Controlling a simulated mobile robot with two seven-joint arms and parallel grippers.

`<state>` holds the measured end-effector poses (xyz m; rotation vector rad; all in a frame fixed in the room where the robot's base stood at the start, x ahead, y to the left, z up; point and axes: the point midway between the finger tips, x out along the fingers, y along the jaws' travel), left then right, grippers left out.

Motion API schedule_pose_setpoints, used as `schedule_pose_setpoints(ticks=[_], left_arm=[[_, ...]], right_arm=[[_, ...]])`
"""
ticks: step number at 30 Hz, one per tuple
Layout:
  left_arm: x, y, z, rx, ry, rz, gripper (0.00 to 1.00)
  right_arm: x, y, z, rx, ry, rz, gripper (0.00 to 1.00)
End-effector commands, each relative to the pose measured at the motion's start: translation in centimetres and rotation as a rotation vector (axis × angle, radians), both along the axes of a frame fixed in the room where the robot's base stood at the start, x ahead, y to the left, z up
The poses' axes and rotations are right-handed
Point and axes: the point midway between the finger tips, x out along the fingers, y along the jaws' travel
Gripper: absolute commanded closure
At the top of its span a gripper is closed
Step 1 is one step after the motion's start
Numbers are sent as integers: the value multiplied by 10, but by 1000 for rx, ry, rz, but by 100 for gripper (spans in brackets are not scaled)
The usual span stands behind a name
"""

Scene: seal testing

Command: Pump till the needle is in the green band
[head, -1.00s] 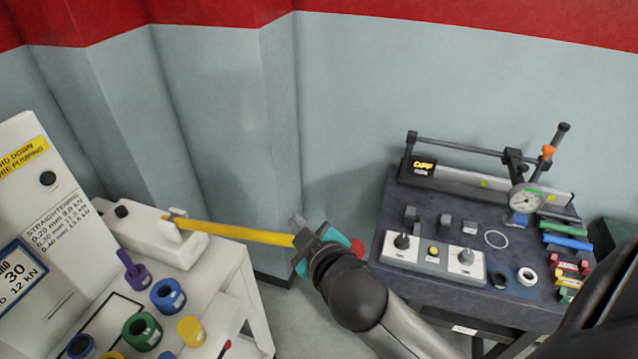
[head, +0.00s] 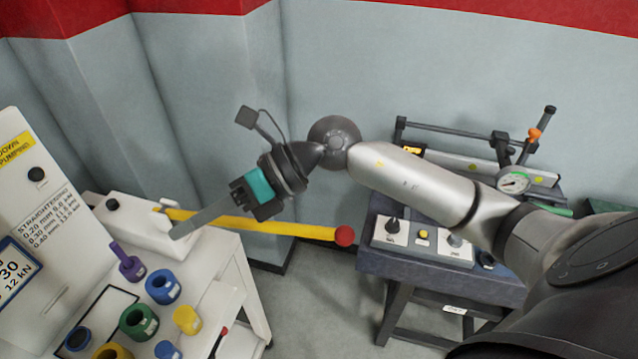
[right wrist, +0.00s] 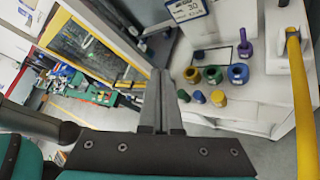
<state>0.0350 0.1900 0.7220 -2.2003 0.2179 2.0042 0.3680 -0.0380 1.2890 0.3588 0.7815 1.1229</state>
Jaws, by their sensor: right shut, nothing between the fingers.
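The yellow pump lever (head: 305,229) with its red ball knob (head: 345,236) sticks out to the right from a white pump block (head: 135,226) on the left cart. The lever lies roughly level. My right gripper (head: 180,233) is shut and empty, its fingers pointing left across the lever's near side in the head view. In the right wrist view the closed fingers (right wrist: 160,78) stand apart from the lever (right wrist: 301,95), which is at the right edge. A small round dial gauge (head: 513,182) is on the right bench; its needle is too small to read. My left gripper is not in view.
A dark bench (head: 440,265) with a control box stands at right, partly behind my right arm. Floor shows between them.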

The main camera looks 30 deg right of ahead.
Motion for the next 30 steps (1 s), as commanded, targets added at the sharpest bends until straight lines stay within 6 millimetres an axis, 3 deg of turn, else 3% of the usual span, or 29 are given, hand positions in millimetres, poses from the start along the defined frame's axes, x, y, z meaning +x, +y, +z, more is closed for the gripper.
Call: schedule_pose_setpoints(ticks=[3, 6, 12, 15, 22, 30], left_arm=[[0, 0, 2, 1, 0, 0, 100], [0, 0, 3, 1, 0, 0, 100], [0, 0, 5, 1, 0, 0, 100], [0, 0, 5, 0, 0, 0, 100], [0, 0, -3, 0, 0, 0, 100], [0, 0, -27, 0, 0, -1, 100]], right_arm=[[5, -45, -32, -316, -26, 47, 100], [10, -92, -50, -564, -19, 58, 100], [15, -175, -58, -921, 36, 31, 100], [15, -197, -56, -1006, 58, 16, 100], [15, -205, -68, -1043, 72, 10, 100], [20, -199, -107, -1039, 73, 13, 100]])
